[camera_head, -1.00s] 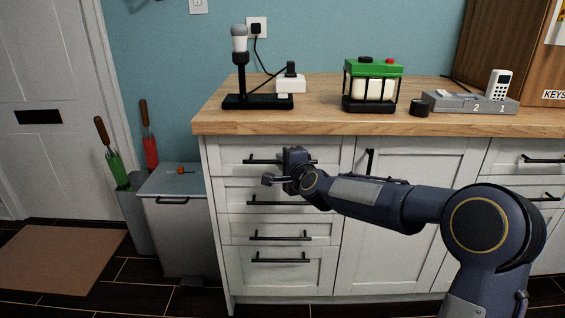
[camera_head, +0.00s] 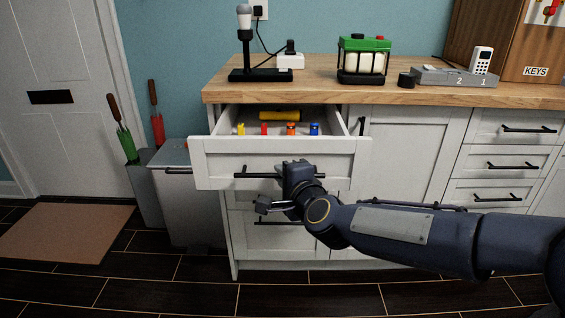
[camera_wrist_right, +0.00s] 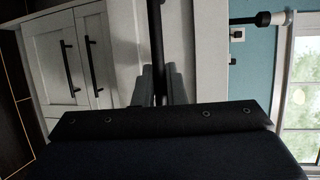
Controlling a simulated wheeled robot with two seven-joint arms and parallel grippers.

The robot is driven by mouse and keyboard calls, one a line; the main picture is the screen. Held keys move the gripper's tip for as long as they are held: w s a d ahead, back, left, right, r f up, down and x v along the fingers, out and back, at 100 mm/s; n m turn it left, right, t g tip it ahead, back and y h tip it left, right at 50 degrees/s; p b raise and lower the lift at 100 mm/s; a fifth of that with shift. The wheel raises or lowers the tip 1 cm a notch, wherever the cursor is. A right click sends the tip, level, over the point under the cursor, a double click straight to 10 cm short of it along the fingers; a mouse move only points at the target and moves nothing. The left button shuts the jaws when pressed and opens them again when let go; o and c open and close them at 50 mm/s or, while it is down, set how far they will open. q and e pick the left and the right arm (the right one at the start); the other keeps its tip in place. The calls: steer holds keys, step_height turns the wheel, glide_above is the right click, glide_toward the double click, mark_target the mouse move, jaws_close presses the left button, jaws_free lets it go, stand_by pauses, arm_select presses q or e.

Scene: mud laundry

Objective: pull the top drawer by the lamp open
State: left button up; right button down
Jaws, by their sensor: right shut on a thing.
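The top drawer (camera_head: 225,164) below the lamp (camera_head: 244,45) stands well open in the head view, its white front forward of the cabinet. Inside lie a yellow cylinder (camera_head: 279,116) and small yellow, red, orange and blue items. My right gripper (camera_head: 288,174) is at the right part of the drawer's dark bar handle (camera_head: 255,175), shut on it. In the right wrist view the handle (camera_wrist_right: 156,45) runs up from between the two fingers (camera_wrist_right: 160,85). My left gripper is not in view.
The wooden counter (camera_head: 325,85) carries a green-topped lantern-like case (camera_head: 363,60) and a grey tray (camera_head: 450,78). A bin (camera_head: 180,205) stands left of the cabinet, beside umbrellas or tools. The dark floor (camera_head: 180,285) in front is clear.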

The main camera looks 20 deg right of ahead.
steer(key=s+a+p, duration=0.3)
steer(key=s+a, duration=0.1)
steer(key=s, duration=1)
steer(key=shift+s, duration=0.3)
steer(key=shift+a, duration=0.1)
steer(key=c, duration=1.5)
jaws_free()
steer(key=a+p+v, duration=0.1)
steer(key=p+v, duration=0.2)
steer(key=v, duration=0.4)
steer(key=shift+s+d, duration=0.4)
steer(key=shift+d, duration=0.1)
